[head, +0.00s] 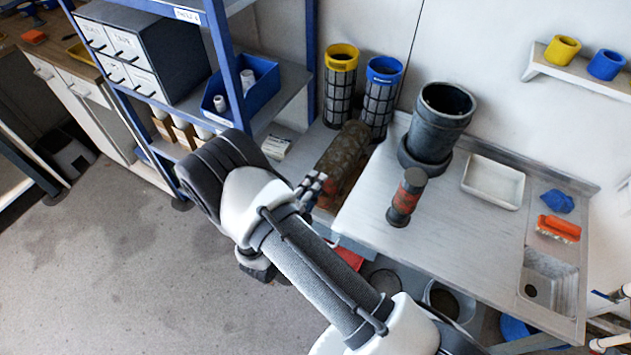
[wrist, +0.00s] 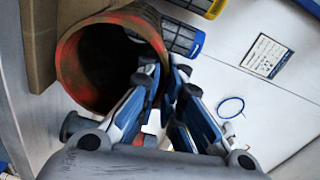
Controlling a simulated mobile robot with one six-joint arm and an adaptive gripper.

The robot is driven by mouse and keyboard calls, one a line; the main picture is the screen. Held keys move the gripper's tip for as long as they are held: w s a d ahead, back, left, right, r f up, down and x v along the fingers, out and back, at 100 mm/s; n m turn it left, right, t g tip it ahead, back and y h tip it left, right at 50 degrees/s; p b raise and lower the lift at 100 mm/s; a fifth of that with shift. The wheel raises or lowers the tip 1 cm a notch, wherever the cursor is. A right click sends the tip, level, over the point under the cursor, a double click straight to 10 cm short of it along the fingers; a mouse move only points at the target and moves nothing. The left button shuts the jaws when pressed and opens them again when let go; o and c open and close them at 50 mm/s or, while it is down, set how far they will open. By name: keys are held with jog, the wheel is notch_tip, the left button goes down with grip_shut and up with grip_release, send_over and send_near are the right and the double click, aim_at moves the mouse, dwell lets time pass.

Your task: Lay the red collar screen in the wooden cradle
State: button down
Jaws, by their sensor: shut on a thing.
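The red collar screen is a dirty brown tube (head: 346,145), lying tilted at the bench's left end. In the wrist view its open end, with a worn red rim (wrist: 68,73), faces me. My gripper (head: 318,182) is at its near end. In the wrist view my gripper (wrist: 165,82) is shut on the rim, with one finger inside the opening and one outside. The wooden cradle (wrist: 40,45) shows as brown boards beside the tube, left in the wrist view. In the head view the cradle is mostly hidden. I cannot tell whether the tube rests fully in it.
Upright yellow-collared (head: 341,85) and blue-collared (head: 381,100) screens stand just behind. A dark vessel (head: 436,125), a red-and-black cylinder (head: 406,197) and a white tray (head: 493,182) stand to the right. A blue-framed shelf (head: 222,60) is at left. The bench's front middle is clear.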

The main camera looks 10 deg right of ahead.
jog(key=c, duration=1.7)
grip_release()
jog(key=v, duration=1.2)
jog(key=shift+d, duration=0.1)
